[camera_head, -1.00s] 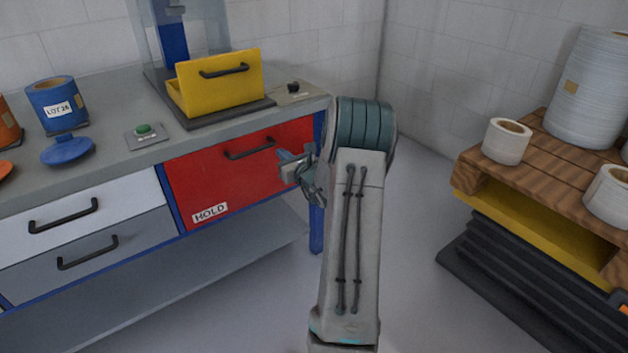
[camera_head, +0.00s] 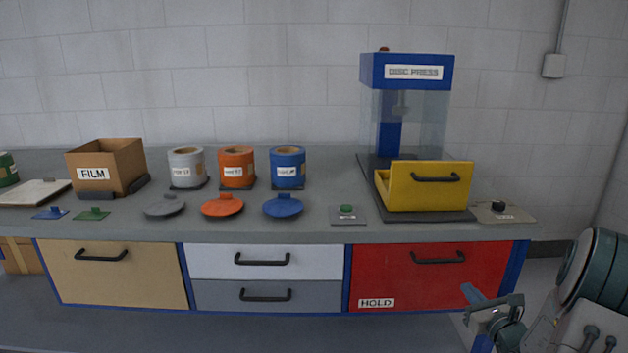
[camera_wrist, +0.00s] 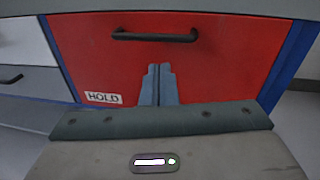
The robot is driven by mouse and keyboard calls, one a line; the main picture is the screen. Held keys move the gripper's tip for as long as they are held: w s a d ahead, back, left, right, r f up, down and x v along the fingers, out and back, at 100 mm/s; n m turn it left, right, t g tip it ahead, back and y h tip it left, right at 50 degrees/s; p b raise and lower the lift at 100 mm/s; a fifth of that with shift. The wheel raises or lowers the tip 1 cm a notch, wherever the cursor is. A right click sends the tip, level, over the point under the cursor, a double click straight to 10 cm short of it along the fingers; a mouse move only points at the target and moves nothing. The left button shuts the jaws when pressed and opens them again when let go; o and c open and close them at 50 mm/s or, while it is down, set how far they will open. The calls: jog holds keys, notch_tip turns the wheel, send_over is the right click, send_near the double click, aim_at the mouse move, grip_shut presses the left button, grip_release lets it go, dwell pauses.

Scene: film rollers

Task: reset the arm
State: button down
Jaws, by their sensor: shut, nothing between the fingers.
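My gripper (camera_head: 476,296) is at the lower right of the head view, in front of the red drawer (camera_head: 410,277) marked HOLD. In the wrist view its two blue-grey fingers (camera_wrist: 159,72) are together with nothing between them. They point toward the red drawer front (camera_wrist: 220,62), below its black handle (camera_wrist: 155,36). The drawer is closed. I cannot tell the exact gap between fingertips and drawer.
The bench (camera_head: 330,229) holds a FILM box (camera_head: 93,175), grey, orange and blue canisters with lids in front, and a green button (camera_head: 346,209). The disc press (camera_head: 407,75) stands at the right with a yellow drawer-like guard (camera_head: 428,195). Floor right of the bench looks clear.

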jog(key=s+a+r+n+g+y+p, duration=0.35)
jog(key=a+r+n, duration=0.2)
jog(key=a, duration=0.35)
jog(key=s+a+r+n+g+y+p, duration=0.2)
jog(key=a+r+n+g+p, duration=0.25)
jog(key=a, duration=0.55)
jog(key=s+a+r+n+g+y+p, duration=0.2)
jog(key=s+a+r+n+g+y, duration=0.1)
jog(key=a+r+n, duration=0.45)
jog(key=s+a+r+n+g+h+p, duration=0.1)
jog(key=s+r+n+g+h+p, duration=0.1)
jog(key=s+r+n+h+p, duration=0.3)
jog(key=s+a+r+n+g+h+p, duration=0.1)
jog(key=s+r+n+h+p, duration=0.3)
jog(key=s+r+n+p, duration=0.3)
jog(key=s+n, duration=0.4)
jog(key=shift+s+r+n+g+h, duration=0.2)
jog(key=shift+n+g+h, duration=0.15)
jog(key=shift+g, duration=0.05)
jog(key=shift+d, duration=0.15)
